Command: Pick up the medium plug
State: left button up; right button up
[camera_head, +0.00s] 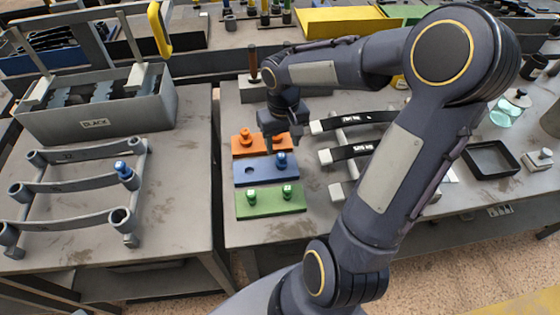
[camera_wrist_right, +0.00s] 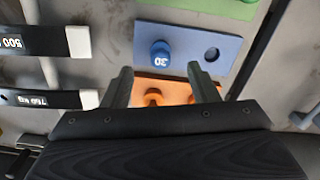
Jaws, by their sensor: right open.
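Three coloured boards lie on the right table: orange (camera_head: 240,152), blue (camera_head: 240,180) and green (camera_head: 270,208). A blue plug (camera_head: 281,160) stands in the right part of the blue board, beside an empty hole; the right wrist view shows it marked "30" (camera_wrist_right: 161,50). No plug is labelled medium. My right gripper (camera_head: 279,143) is over the orange board, open and empty. In the right wrist view its fingertips (camera_wrist_right: 160,69) point toward the blue plug, apart from it.
Another blue plug (camera_head: 123,169) sits on a grey spring rack (camera_head: 75,187) on the left table. A grey box (camera_head: 110,121) stands behind it. Dark labelled bars (camera_head: 350,151) lie right of the boards. A black tray (camera_head: 491,158) is farther right. A gap separates the tables.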

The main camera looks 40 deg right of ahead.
aim_at(281, 155)
jog(key=f, duration=0.7)
jog(key=shift+w+f+p, duration=0.35)
jog(key=c, duration=0.9)
